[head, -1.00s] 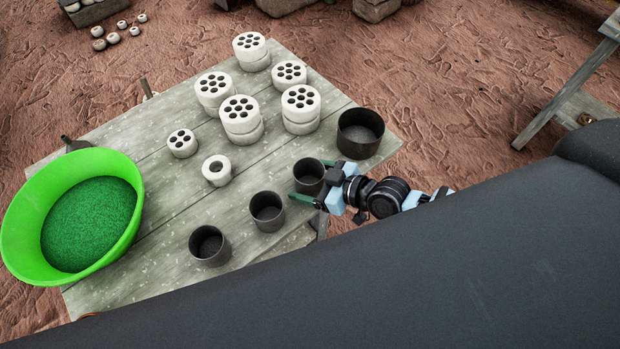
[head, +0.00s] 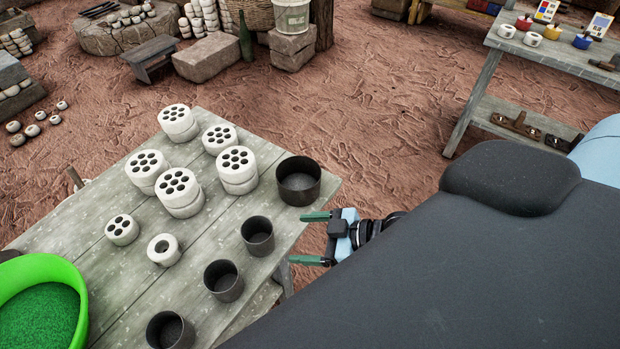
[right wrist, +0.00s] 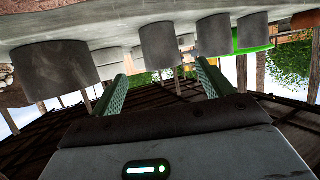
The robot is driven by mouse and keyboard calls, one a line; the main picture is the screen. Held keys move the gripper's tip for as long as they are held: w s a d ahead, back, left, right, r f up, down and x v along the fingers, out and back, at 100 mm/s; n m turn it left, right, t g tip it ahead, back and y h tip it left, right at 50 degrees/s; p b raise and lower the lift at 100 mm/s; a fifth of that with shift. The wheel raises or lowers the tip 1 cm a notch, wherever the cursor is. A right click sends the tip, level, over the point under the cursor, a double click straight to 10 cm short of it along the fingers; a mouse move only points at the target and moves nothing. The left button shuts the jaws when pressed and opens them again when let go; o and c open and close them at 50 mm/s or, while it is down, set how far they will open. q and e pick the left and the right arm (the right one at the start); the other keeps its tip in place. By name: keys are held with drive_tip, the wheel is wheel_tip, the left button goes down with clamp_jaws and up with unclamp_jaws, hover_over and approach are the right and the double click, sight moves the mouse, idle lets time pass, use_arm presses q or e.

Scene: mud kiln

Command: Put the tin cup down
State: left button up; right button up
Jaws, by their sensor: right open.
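Three small dark grey tin cups stand upright in a row on the grey plank table: one near the right edge (head: 257,235), a middle one (head: 223,280), and one at the bottom (head: 170,331). My right gripper (head: 310,238) is open and empty just off the table's right edge, its green fingers pointing at the nearest cup with a gap between. In the right wrist view, upside down, that cup (right wrist: 159,45) appears between and beyond the open fingers (right wrist: 162,77). My left gripper is not in view.
A wider dark pot (head: 299,188) stands close to the upper finger. White holed discs (head: 180,190), some stacked, and a white ring (head: 164,250) occupy the table's middle. A green basin (head: 40,310) is at left. Another table (head: 490,75) stands at upper right.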

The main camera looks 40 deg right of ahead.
drive_tip(key=s+f+m+g+h, duration=0.1)
drive_tip(key=s+f+m+h, duration=0.2)
drive_tip(key=s+f, duration=0.5)
drive_tip(key=s+a+f+m+g+h, duration=0.1)
drive_tip(key=s+f+m+h, duration=0.2)
drive_tip(key=s+f, duration=0.5)
drive_tip(key=s+h, duration=0.1)
drive_tip(key=s, duration=0.7)
drive_tip(key=shift+s+m, duration=0.2)
drive_tip(key=shift+m, duration=0.2)
